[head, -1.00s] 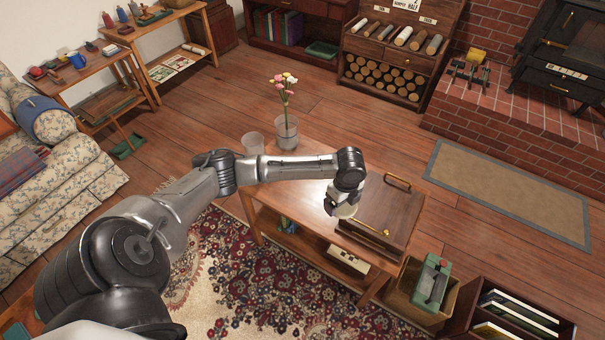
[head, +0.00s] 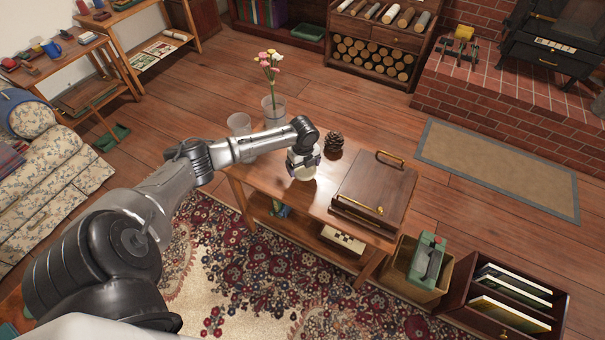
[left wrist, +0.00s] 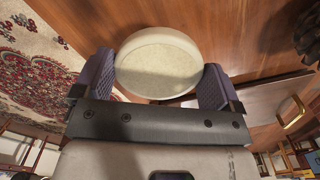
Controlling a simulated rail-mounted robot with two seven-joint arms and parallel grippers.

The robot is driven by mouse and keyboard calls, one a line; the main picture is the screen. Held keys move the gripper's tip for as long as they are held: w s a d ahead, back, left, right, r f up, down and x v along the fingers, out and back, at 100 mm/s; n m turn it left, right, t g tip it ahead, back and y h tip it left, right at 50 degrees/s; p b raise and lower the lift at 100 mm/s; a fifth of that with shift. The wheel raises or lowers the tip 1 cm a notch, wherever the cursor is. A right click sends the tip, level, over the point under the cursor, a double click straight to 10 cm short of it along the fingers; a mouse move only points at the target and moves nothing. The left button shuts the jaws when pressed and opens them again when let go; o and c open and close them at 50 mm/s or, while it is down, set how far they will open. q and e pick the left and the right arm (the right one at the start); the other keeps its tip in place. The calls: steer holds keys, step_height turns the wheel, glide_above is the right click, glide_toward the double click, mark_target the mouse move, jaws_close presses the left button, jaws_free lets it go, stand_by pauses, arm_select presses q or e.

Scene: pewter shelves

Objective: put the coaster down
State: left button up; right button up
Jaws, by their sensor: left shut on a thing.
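The coaster (left wrist: 157,64) is a pale round disc with a raised rim, held between the two fingers of my left gripper (left wrist: 156,82) in the left wrist view. In the head view my left gripper (head: 303,164) is over the wooden coffee table (head: 262,180), left of the wooden box. The coaster (head: 304,175) shows only as a pale edge under the gripper there. I cannot tell whether it touches the tabletop. My right gripper is not in view.
A wooden box with brass handles (head: 372,190) stands on the table's right part. A pine cone (head: 333,145) sits behind the gripper. A glass (head: 239,124) and a flower vase (head: 274,108) stand at the far left end. Bare tabletop lies around the gripper.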

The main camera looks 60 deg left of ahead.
mark_target(303, 172)
arm_select(q)
steer(key=shift+a+f, duration=0.2)
steer(key=shift+a, duration=0.05)
steer(key=shift+f+b, duration=0.7)
steer(key=shift+f, duration=1.25)
steer(key=shift+f, duration=0.1)
steer(key=o, duration=0.6)
